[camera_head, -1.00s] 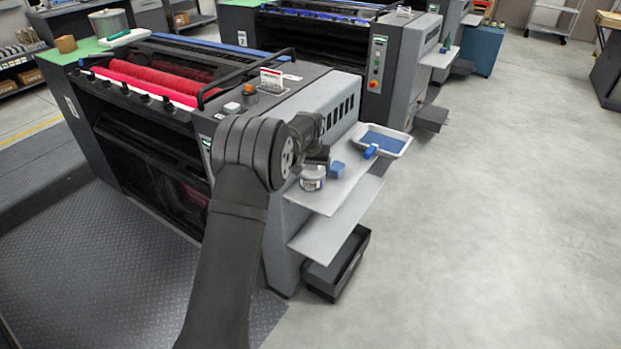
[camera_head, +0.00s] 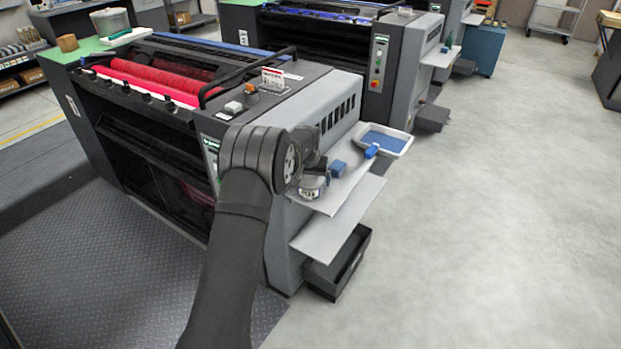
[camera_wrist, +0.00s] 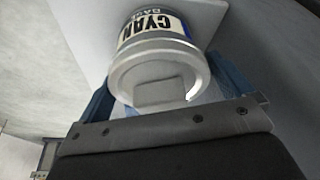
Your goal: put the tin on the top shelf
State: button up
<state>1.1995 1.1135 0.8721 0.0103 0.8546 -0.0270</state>
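The tin (camera_head: 313,188) is small and pale grey, with a label reading CYAN in the wrist view (camera_wrist: 158,62). It shows at the near left part of the top shelf (camera_head: 342,193), a light grey board on the side of the press. I cannot tell whether its base touches the board. My gripper (camera_wrist: 165,92) has a blue finger on each side of the tin and appears shut on it. In the head view my gripper (camera_head: 314,172) is just above the tin, partly hidden by my wrist. The lower shelf (camera_head: 338,218) is bare.
A blue block (camera_head: 338,169) stands close behind the tin on the top shelf. Further back are a white tray with blue ink (camera_head: 388,140) and a blue roller (camera_head: 371,151). A dark open bin (camera_head: 338,265) is below the shelves. The floor to the right is clear.

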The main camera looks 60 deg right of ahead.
jog(key=shift+r, duration=0.1)
jog(key=v, duration=1.2)
jog(key=shift+r, duration=0.1)
jog(key=x, duration=1.1)
jog(key=shift+d+f, duration=0.1)
jog(key=shift+f, duration=0.3)
jog(key=shift+d, duration=0.1)
jog(key=shift+r, duration=1.4)
